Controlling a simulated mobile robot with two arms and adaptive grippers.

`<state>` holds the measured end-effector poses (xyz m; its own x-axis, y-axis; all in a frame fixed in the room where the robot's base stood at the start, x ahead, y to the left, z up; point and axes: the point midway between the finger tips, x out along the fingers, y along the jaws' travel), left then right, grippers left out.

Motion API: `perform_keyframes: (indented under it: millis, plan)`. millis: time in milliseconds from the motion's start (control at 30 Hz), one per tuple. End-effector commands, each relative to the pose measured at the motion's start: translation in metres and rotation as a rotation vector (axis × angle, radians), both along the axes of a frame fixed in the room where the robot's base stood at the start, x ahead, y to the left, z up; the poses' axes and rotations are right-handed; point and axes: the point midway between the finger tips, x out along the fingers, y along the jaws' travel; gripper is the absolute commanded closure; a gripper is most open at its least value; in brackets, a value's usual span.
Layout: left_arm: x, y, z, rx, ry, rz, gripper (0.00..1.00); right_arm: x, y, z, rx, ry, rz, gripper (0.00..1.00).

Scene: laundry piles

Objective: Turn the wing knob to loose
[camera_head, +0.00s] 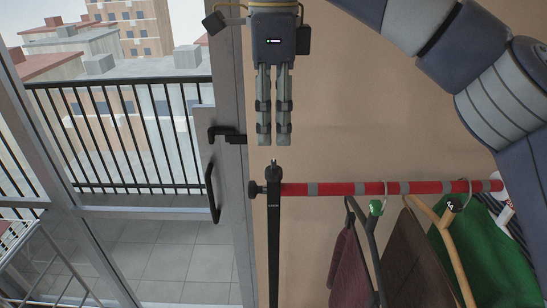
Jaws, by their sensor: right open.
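A black knob (256,189) juts out on the left side of the clothes rack's black post (274,245), near its top. It looks small here, and I cannot tell how tight it is. A red rail with grey bands (336,188) runs right from the post at the same height. My right gripper (273,141) points straight down above the post top, a little up and right of the knob. It is open and empty, its two fingers fairly close together, and it appears apart from the rack. My left gripper is out of view.
Hangers with a maroon garment (345,268), a brown garment (412,262) and a green garment (487,258) hang from the rail. A glass balcony door with a black handle (211,192) is at left. A wire drying rack (40,265) stands at lower left.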

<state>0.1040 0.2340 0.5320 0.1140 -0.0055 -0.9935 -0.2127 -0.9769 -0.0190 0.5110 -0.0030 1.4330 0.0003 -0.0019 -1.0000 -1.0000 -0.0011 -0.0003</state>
Motion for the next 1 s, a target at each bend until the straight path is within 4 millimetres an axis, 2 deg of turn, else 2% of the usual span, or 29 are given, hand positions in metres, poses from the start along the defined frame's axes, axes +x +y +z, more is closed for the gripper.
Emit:
perform_keyframes:
  millis: [100, 267, 367, 500, 633, 867, 1000]
  plan:
    - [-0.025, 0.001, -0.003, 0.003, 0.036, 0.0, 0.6, 0.0, 0.0, -0.023, 0.002, 0.006, 0.002, 0.54]
    - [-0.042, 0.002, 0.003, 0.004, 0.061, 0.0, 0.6, 0.0, -0.001, -0.049, 0.0, 0.004, -0.001, 0.54]
    - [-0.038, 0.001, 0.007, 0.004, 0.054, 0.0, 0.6, 0.0, -0.001, -0.063, 0.0, 0.003, 0.0, 0.54]
    - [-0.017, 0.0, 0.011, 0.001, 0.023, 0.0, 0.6, 0.0, 0.0, -0.077, 0.001, 0.001, -0.002, 0.54]
    - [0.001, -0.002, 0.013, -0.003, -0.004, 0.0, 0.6, 0.0, 0.0, -0.082, 0.002, 0.0, -0.002, 0.54]
    - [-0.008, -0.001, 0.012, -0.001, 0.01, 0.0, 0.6, 0.0, 0.0, -0.083, 0.002, 0.0, -0.002, 0.54]
    - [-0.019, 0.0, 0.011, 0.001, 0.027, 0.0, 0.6, 0.0, 0.0, -0.083, 0.002, 0.0, -0.002, 0.86]
